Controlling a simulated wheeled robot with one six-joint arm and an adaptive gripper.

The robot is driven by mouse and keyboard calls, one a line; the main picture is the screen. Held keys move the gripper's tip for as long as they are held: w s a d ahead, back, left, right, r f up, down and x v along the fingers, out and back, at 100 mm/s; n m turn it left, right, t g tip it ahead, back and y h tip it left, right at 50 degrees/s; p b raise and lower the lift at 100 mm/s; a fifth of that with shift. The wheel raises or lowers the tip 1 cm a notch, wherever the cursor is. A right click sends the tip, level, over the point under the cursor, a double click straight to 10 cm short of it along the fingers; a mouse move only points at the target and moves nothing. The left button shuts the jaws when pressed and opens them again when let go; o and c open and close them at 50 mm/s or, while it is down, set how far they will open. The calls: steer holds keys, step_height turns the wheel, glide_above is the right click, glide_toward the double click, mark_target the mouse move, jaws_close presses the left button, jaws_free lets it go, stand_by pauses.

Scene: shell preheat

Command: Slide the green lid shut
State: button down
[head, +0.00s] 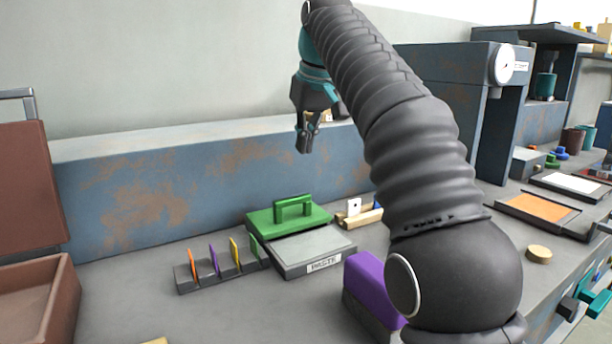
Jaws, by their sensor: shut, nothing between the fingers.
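The green lid (276,218) with its raised green handle sits at the back of a grey box (318,271) marked "PASTE", in the middle of the bench. The front part of the box top is a plain light grey surface, not under the green lid. I cannot tell whether that surface is an opening or a panel. My gripper (305,148) hangs above and behind the lid, pointing down, well clear of it. Its fingers are together and hold nothing.
A rack (220,276) with several coloured cards stands left of the box. A purple block (372,288) is at the front right, and a wooden holder (362,217) with a white card is right of the lid. A rusty blue wall (215,185) runs behind. A brown open box (40,305) is far left.

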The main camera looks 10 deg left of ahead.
steer(key=w+a, duration=0.1)
steer(key=b, duration=0.2)
glide_above(302, 213)
steer(key=w+a, duration=0.2)
steer(key=w, duration=0.1)
step_height(302, 213, down, 9)
steer(key=shift+w+a+f, duration=0.1)
steer(key=shift+a+f, duration=0.05)
steer(key=shift+f, duration=0.2)
steer(key=shift+s+d+r+b, duration=0.1)
steer(key=shift+s+d+b, duration=0.25)
steer(key=shift+s+d, duration=0.35)
steer(key=shift+s+d+r+b, duration=0.1)
steer(key=shift+s+d+b, duration=0.35)
steer(key=shift+s, duration=0.35)
